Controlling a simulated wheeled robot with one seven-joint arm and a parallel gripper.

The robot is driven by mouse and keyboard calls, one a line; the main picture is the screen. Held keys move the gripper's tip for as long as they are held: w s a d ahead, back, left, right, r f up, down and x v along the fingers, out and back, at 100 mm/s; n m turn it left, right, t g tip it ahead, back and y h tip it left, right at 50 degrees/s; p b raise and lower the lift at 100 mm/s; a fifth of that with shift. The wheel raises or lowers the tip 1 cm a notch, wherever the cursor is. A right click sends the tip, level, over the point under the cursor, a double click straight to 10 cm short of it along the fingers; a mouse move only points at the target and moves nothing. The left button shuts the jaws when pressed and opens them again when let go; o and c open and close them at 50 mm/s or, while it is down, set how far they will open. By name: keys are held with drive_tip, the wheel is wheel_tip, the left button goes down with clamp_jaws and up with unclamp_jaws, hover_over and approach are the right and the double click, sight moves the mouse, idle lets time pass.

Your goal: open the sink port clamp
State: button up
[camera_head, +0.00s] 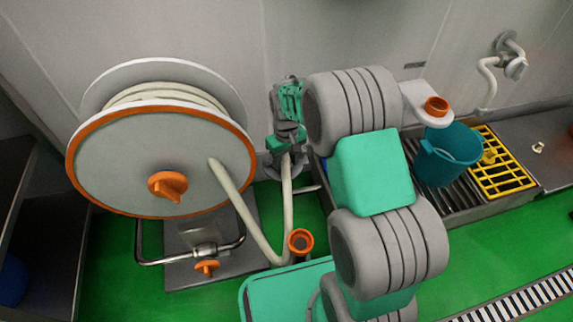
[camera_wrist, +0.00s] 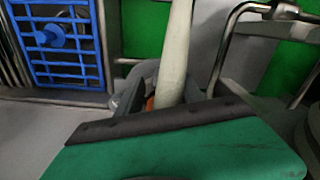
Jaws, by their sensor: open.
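My gripper (camera_head: 281,158) is low beyond my arm in the head view, beside the upper end of the pale hose (camera_head: 287,205). In the wrist view the hose (camera_wrist: 177,40) runs down from the top between the grey fingers, which stand apart. A small orange part (camera_wrist: 150,103) shows beside the hose, near the left finger. I cannot tell whether it belongs to the sink port clamp. The clamp is not clearly visible; my gripper and its green body cover much of that spot. I cannot tell whether the fingers touch anything.
A large hose reel (camera_head: 130,150) with an orange rim stands at left. An orange valve knob (camera_head: 207,267) is below it. A teal bucket (camera_head: 447,155) and a yellow grate (camera_head: 503,180) are at right. A blue grate (camera_wrist: 62,40) is at left in the wrist view.

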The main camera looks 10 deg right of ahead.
clamp_jaws()
idle(0.4)
idle(1.0)
